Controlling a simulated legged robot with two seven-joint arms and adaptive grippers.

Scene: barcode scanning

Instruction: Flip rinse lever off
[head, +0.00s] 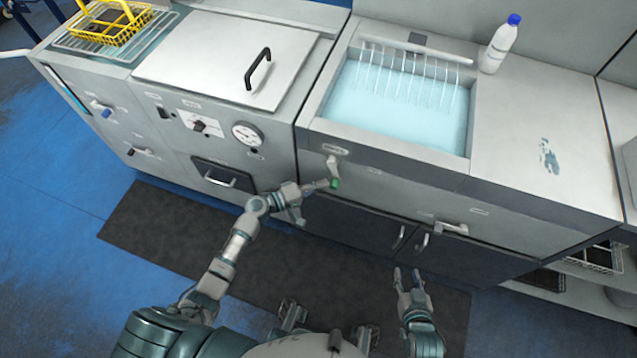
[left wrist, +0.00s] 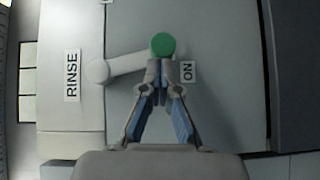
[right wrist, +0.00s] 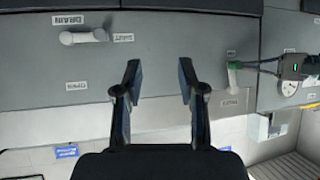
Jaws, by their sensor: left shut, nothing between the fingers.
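The rinse lever (head: 332,168) is a white arm with a green knob on the sink unit's front panel. In the left wrist view, the lever (left wrist: 126,66) runs from its round pivot to the green knob, near the ON label (left wrist: 188,71). My left gripper (head: 327,184) is shut and empty, its tips right at the green knob; I cannot tell whether they touch. The lever also shows in the right wrist view (right wrist: 232,78). My right gripper (head: 410,274) is open and empty, low in front of the cabinet. Thin water streams (head: 405,78) fall into the basin.
A drain lever (right wrist: 84,37) sits on the same panel, further right in the head view. A white bottle with a blue cap (head: 499,45) stands on the counter. A yellow basket (head: 110,22) is at the far left. Cabinet handles (head: 420,243) stick out below.

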